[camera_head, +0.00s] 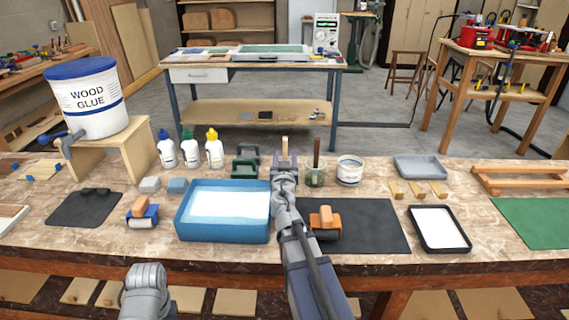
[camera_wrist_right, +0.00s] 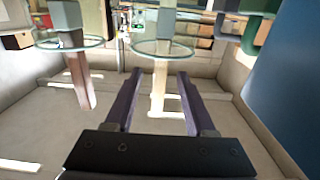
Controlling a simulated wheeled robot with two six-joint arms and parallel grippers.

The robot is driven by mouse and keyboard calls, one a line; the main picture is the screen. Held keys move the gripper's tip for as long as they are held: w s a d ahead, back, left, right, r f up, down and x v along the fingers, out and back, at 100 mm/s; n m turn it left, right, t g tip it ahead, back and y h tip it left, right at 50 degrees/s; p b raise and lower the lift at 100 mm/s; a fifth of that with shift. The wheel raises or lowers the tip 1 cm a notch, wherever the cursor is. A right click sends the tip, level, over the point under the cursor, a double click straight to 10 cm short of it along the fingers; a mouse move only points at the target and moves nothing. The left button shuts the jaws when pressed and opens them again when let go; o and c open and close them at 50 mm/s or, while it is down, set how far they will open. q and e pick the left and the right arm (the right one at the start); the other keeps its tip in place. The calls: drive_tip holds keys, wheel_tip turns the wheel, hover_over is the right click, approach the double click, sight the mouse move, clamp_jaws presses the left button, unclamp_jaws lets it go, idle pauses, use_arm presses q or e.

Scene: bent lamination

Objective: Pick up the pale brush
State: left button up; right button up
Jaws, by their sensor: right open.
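The pale brush (camera_head: 284,146) stands handle up on the table, its lower part hidden behind my right gripper (camera_head: 284,163) in the head view. In the right wrist view its pale handle (camera_wrist_right: 160,90) rises through a round glass rim (camera_wrist_right: 163,48) and lies between the two dark purple fingers of my right gripper (camera_wrist_right: 158,92). The fingers are open, with a gap visible on both sides of the handle. A darker brush (camera_head: 317,152) stands in a glass jar (camera_head: 315,178) just right of it; its brown handle (camera_wrist_right: 80,85) shows left in the wrist view. My left gripper is out of sight.
A white tub (camera_head: 350,172) stands right of the jars. Green and dark clamp-like objects (camera_head: 245,165) stand left. A blue tray (camera_head: 183,225) and a roller (camera_head: 325,222) on a black mat (camera_head: 380,225) flank my right arm.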

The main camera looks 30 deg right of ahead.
drive_tip(key=x, duration=0.5)
drive_tip(key=shift+w+r, duration=0.1)
drive_tip(key=shift+r, duration=0.05)
clamp_jaws()
idle(0.5)
